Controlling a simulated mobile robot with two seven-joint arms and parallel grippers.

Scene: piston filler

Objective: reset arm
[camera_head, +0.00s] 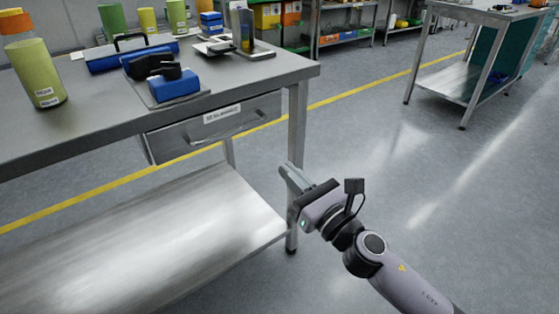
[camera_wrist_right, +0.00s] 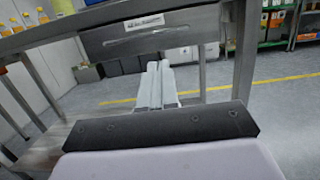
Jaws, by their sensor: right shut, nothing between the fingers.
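My right gripper (camera_head: 290,174) is in the head view, right of the steel workbench and in front of its near right leg. Its fingers are together and hold nothing. In the right wrist view the two fingers (camera_wrist_right: 159,80) lie side by side, pointing below the bench drawer (camera_wrist_right: 135,38). My right arm comes in from the lower right. My left gripper is not in either view.
The workbench top (camera_head: 95,107) carries a green bottle (camera_head: 40,72), a blue item (camera_head: 175,84) with a black clamp, and other fixtures. A second table (camera_head: 450,78) stands at the back right. The floor (camera_head: 440,200) on the right is clear.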

